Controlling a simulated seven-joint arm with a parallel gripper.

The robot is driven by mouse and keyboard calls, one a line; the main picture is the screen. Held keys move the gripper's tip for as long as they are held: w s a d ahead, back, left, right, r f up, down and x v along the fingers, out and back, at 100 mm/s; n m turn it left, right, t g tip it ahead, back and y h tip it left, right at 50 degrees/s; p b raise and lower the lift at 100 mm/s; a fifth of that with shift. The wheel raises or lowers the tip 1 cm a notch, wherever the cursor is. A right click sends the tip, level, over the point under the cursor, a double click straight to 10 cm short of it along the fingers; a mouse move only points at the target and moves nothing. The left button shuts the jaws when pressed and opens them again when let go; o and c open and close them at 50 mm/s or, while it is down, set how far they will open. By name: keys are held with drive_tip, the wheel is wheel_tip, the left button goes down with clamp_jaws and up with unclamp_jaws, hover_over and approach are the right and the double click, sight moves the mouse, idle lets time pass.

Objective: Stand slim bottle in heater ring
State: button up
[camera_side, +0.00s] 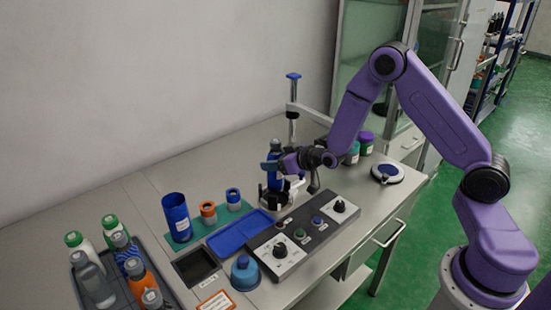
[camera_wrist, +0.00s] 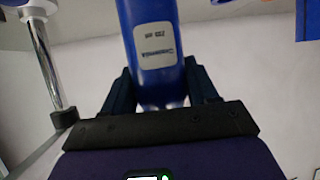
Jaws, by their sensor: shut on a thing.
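A slim blue bottle (camera_wrist: 157,40) with a pale label fills the upper middle of the wrist view. My gripper (camera_wrist: 160,92) is shut on it, with one dark finger on each side. In the side view my gripper (camera_side: 279,160) holds the bottle (camera_side: 274,178) roughly upright at the heater ring (camera_side: 272,196), a dark and pale round fixture behind the control panel. The bottle's lower end is low over or inside the ring; I cannot tell which. The ring is partly hidden by the bottle.
A post with a blue top (camera_side: 293,78) stands close behind the ring. A control panel (camera_side: 303,235) and blue tray (camera_side: 240,231) lie in front. A blue cup (camera_side: 177,217) stands left. A grey crate (camera_side: 178,290) holds several bottles. Jars (camera_side: 366,142) stand at right.

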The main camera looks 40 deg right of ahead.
sight(280, 148)
drive_tip(key=shift+f, duration=2.35)
drive_tip(key=o, duration=1.6)
drive_tip(key=shift+f, duration=0.1)
drive_tip(key=shift+c, duration=0.2)
drive_tip(key=shift+r, duration=4.5)
drive_tip(key=shift+a, duration=0.1)
